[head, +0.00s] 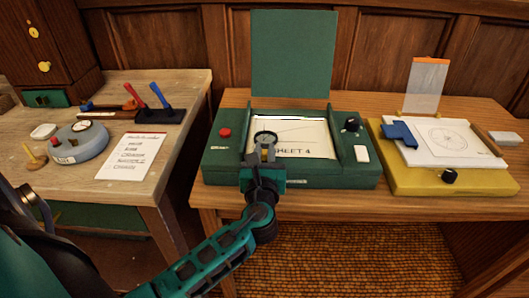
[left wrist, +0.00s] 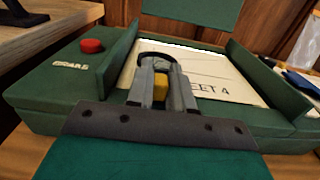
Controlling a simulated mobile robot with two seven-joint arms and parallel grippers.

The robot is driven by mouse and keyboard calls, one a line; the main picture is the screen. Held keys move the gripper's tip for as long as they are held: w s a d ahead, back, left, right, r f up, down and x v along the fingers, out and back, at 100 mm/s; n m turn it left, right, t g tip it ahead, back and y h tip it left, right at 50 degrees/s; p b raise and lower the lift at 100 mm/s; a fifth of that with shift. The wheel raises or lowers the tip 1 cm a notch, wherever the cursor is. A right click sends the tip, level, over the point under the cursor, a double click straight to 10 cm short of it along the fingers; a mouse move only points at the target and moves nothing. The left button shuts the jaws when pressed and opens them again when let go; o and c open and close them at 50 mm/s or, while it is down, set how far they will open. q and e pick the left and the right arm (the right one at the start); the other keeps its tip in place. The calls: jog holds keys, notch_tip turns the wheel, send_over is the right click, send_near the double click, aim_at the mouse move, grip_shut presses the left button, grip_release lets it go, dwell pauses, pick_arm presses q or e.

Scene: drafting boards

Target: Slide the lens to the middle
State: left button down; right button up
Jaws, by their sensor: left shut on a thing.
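The lens (head: 265,137), a dark round ring, stands over the paper sheet (head: 312,134) on the green drafting board (head: 352,179). My left gripper (head: 267,154) is shut on the lens's yellow handle (left wrist: 160,88), at the front of the ring. In the left wrist view the ring (left wrist: 157,58) shows just beyond the fingertips. The fingers hide part of the handle and the sheet's left part. My right gripper is not in view.
A red button (head: 225,132), a black knob (head: 352,123) and a white block (head: 361,153) sit on the green board. A raised green panel (head: 291,55) stands behind. A yellow board (head: 430,178) is at right; the left table (head: 178,96) holds tools and a note.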

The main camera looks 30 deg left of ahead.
aim_at(291, 162)
pick_arm(q)
jog(key=shift+d, duration=0.1)
jog(key=w+d, duration=0.2)
jog(key=d, duration=0.1)
jog(key=w+d, duration=0.1)
jog(key=d, duration=0.1)
jog(key=shift+w+d, duration=0.2)
jog(key=shift+w, duration=0.05)
jog(key=c, duration=1.1)
grip_release()
jog(key=shift+s+p, duration=0.1)
jog(key=shift+p, duration=0.2)
